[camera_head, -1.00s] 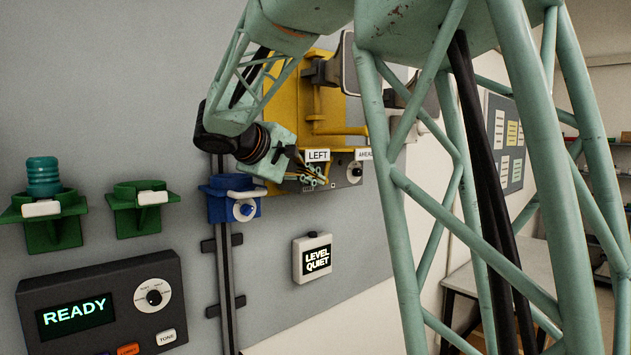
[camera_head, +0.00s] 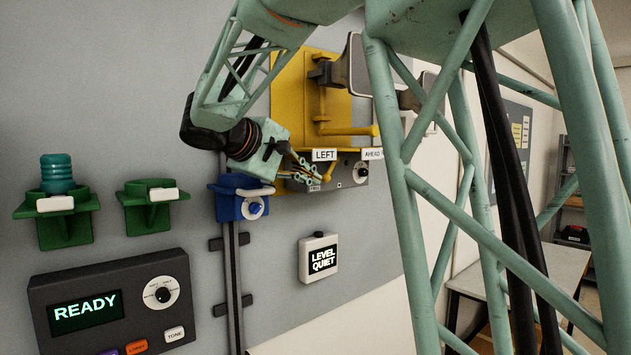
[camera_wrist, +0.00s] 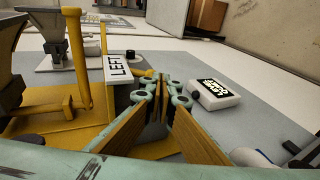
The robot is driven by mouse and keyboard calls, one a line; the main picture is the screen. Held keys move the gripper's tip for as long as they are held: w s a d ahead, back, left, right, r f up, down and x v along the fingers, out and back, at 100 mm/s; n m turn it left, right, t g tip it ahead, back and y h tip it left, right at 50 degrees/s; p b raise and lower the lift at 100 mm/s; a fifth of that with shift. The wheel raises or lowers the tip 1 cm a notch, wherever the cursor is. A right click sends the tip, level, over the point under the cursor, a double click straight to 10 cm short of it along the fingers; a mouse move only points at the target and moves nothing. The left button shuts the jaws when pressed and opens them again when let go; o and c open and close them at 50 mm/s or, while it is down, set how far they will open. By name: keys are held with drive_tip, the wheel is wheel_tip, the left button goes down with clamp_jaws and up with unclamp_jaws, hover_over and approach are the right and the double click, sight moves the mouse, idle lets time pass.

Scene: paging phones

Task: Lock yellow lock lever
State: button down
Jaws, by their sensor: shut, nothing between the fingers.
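Part of the bracket is hidden behind my arm.
A grey box with a knob (camera_head: 360,174) sits below the bracket. A blue holder (camera_head: 228,203) is left of it. The white LEVEL QUIET box (camera_head: 318,258) is below. Green holders (camera_head: 150,203) and the READY panel (camera_head: 110,300) are farther left.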

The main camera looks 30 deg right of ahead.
drive_tip(key=s+a+r, duration=0.1)
drive_tip(key=s+a, duration=0.2)
drive_tip(key=a, duration=0.5)
drive_tip(key=shift+s+a, duration=0.2)
idle(0.7)
drive_tip(key=s+f+g+y, duration=0.1)
drive_tip(key=s+f+y, duration=0.1)
drive_tip(key=s+f, duration=0.35)
drive_tip(key=s+f+m+y, duration=0.1)
drive_tip(key=s+f+y, duration=0.1)
drive_tip(key=s, duration=0.7)
drive_tip(key=s+f+g+y, duration=0.1)
drive_tip(key=s+f, duration=0.3)
drive_tip(key=s, duration=0.4)
drive_tip(key=s+a+f+m+y, duration=0.1)
drive_tip(key=s+a+f+y, duration=0.1)
drive_tip(key=s+a+f, duration=0.2)
drive_tip(key=s+a+f+y+b, duration=0.1)
drive_tip(key=s+a+f+y, duration=0.2)
drive_tip(key=s, duration=0.7)
drive_tip(key=s+a+f+m+y, duration=0.1)
drive_tip(key=s+a+f+y, duration=0.1)
drive_tip(key=s+a+f, duration=0.3)
drive_tip(key=shift+s+a+f+m+t+b, duration=0.3)
drive_tip(key=shift+s+a+f+t+b, duration=0.1)
drive_tip(key=shift+s+f, duration=1)
drive_tip(key=shift+s+r, duration=0.15)
drive_tip(key=shift+r, duration=0.1)
